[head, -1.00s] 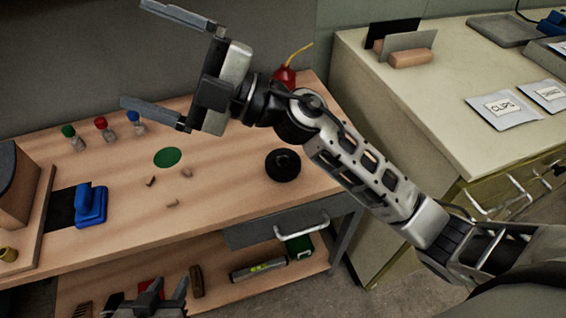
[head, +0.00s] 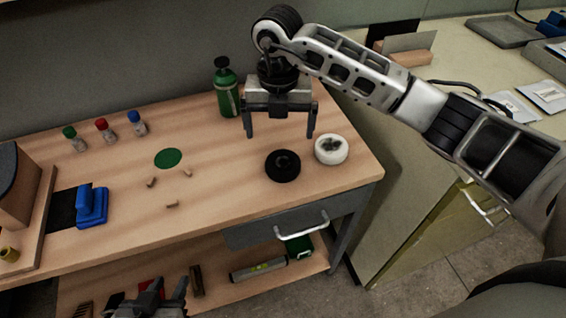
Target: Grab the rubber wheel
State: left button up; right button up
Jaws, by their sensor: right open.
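A black wheel (head: 283,166), which looks like the rubber wheel, lies flat on the wooden workbench (head: 225,205) in the head view. A white wheel (head: 331,149) with a dark centre lies just to its right. My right gripper (head: 279,136) points down with its two fingers apart and nothing between them. It is above the bench, behind the black wheel in the picture, and not touching it. My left gripper (head: 150,302) is low at the bottom edge, partly cut off, and its jaws are unclear.
A green bottle (head: 226,90) stands left of my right gripper. Three small capped bottles, a green disc (head: 168,158), several small bits and a blue tool (head: 91,205) are further left. A lower shelf holds tools. A cream cabinet (head: 400,200) stands to the right.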

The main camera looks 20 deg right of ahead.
send_over(283, 160)
jog(key=f, duration=0.4)
jog(key=shift+w+a+f, duration=0.15)
jog(key=shift+a+f, duration=0.1)
jog(key=shift+a, duration=0.1)
jog(key=f, duration=0.2)
jog(key=f+p, duration=0.1)
jog(key=f, duration=0.1)
jog(key=shift+s+d, duration=0.25)
jog(key=shift+d, duration=0.1)
jog(key=shift+f, duration=0.65)
jog(key=shift+w+r, duration=0.1)
jog(key=c, duration=1.2)
